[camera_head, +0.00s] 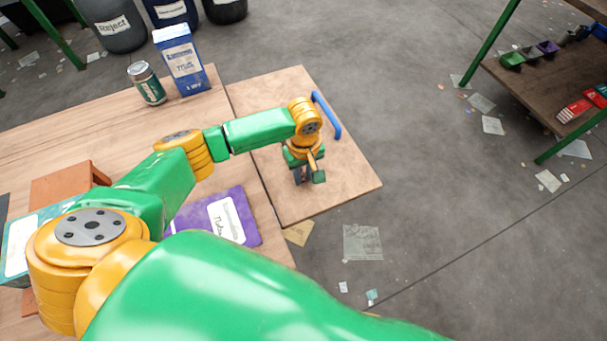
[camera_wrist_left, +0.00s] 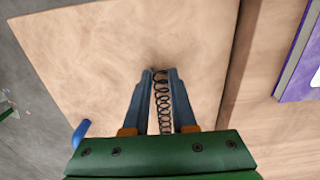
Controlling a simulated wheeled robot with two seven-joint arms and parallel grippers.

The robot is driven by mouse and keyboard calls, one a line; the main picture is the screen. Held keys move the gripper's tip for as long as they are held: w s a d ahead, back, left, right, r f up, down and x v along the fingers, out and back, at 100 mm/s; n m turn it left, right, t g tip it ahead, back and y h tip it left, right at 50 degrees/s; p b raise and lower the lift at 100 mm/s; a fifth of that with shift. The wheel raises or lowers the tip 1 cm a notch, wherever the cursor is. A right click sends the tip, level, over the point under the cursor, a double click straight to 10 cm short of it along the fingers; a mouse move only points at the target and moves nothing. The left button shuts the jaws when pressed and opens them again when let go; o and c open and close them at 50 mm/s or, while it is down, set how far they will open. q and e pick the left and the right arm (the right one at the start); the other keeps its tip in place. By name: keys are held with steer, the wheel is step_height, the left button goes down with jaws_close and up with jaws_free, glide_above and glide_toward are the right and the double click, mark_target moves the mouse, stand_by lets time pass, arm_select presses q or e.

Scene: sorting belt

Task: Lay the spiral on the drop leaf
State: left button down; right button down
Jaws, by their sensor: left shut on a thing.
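The spiral (camera_wrist_left: 162,100) is a thin dark coil, lengthwise between the two blue-grey fingers of my left gripper (camera_wrist_left: 159,76) in the left wrist view. The fingers are shut on it. The drop leaf (camera_head: 350,178) is a light wooden board with a blue handle, joined to the table's right side; it also fills much of the left wrist view (camera_wrist_left: 90,65). In the head view my left gripper (camera_head: 301,176) points down over the middle of the leaf. I cannot tell whether the spiral touches the leaf. My right gripper is not in view.
On the table (camera_head: 95,132) stand a blue-and-white carton (camera_head: 184,62) and a green can (camera_head: 147,84). A purple notebook (camera_head: 238,212) lies near the leaf's seam. The leaf's surface around the gripper is clear. A shelf (camera_head: 550,80) stands at the right.

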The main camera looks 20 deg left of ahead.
arm_select(q)
steer(key=c, duration=0.7)
jaws_free()
steer(key=shift+f, duration=0.1)
step_height(320, 180, up, 12)
steer(key=shift+r+p, duration=0.15)
steer(key=shift+p, duration=0.6)
